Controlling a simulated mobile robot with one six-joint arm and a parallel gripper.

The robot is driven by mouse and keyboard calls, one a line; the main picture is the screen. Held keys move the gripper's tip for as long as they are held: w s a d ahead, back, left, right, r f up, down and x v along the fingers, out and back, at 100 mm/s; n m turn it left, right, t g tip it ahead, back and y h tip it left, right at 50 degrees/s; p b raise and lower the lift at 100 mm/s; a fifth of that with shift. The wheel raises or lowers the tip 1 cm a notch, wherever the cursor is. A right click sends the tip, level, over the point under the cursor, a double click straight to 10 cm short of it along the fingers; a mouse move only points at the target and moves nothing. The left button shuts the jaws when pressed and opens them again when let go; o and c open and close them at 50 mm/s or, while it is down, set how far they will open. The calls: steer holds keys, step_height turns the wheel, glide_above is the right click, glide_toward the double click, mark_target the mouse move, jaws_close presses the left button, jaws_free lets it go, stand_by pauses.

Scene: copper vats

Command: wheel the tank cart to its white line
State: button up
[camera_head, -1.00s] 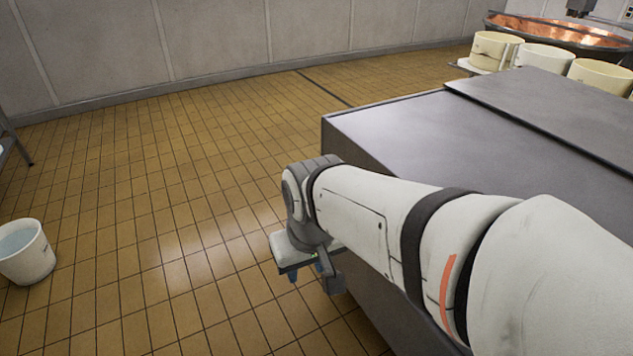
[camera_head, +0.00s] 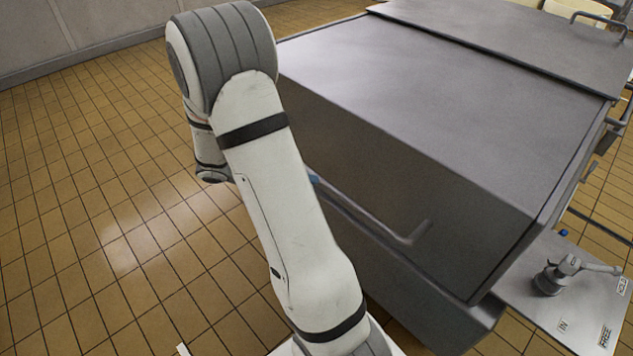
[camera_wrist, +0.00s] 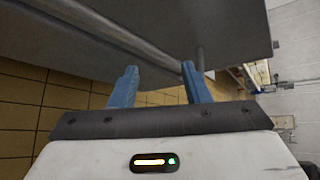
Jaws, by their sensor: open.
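The tank cart is the big grey metal tank (camera_head: 400,150) with a flat lid, filling the right half of the head view. A grey push bar (camera_head: 365,215) runs along its near side; the bar (camera_wrist: 120,38) crosses the upper part of the wrist view. My gripper (camera_wrist: 160,72) is open, its two blue fingers pointing at the bar and tank side. The bar lies just beyond the fingertips; I cannot tell whether they touch. In the head view my arm hides most of the gripper; a small blue bit shows by the bar.
A steel plate (camera_head: 530,300) with a valve handle (camera_head: 562,275) and labels sticks out at lower right. Tiled floor (camera_head: 90,190) at left is clear up to the grey wall (camera_head: 100,30). A cream tub (camera_head: 575,8) stands behind the tank.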

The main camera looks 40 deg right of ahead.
steer(key=w+d+f+n+h+b, duration=0.1)
steer(key=w+d+f+n+h, duration=0.25)
steer(key=f+n, duration=0.4)
steer(key=w+r+b+x, duration=0.1)
steer(key=x, duration=0.6)
steer(key=shift+d+f+t, duration=0.25)
steer(key=shift+t, duration=0.15)
steer(key=shift+n, duration=0.25)
steer(key=shift+c, duration=0.3)
jaws_close()
